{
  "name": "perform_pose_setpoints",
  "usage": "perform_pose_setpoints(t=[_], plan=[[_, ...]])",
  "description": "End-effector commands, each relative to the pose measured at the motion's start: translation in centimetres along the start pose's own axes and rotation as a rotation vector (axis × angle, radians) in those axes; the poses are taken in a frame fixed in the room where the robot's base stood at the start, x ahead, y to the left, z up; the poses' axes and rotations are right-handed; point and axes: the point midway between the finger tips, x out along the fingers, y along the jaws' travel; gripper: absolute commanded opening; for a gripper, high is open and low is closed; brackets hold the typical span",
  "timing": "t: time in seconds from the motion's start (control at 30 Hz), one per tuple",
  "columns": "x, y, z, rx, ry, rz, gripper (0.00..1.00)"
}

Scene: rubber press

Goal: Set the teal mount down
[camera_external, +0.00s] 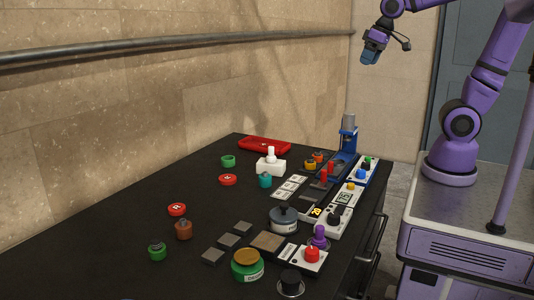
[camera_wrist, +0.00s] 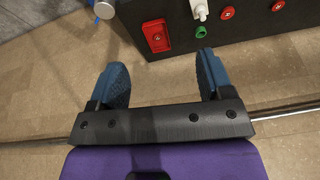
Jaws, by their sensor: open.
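The teal mount (camera_external: 265,181), a small teal cylinder, stands on the black table just in front of a white block with a white knob (camera_external: 270,164). I cannot make it out in the wrist view. My gripper (camera_external: 371,57) is raised high beyond the table's far end, well apart from the mount. In the wrist view my gripper (camera_wrist: 161,66) shows two blue fingers spread wide with nothing between them.
The black table (camera_external: 110,268) carries a red tray (camera_external: 265,144), a green ring (camera_external: 228,160), a blue press (camera_external: 348,135), a grey lidded pot (camera_external: 283,219), a green jar (camera_external: 247,265) and several red discs. The table's left side has free room. A wall with a rail (camera_external: 180,45) runs behind.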

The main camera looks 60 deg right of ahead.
Motion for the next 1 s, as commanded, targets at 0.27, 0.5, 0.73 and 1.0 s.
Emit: perform_pose_setpoints(t=[0.27, 0.5, 0.73, 1.0], plan=[[-2.7, 3.2, 7.5, -0.046, 0.087, 0.024, 0.73], [-3.0, 4.2, 10.7, -0.071, 0.118, 0.04, 0.78], [-3.0, 4.2, 11.0, -0.074, 0.12, 0.042, 0.78], [-2.9, 4.2, 10.9, -0.072, 0.12, 0.042, 0.78]])
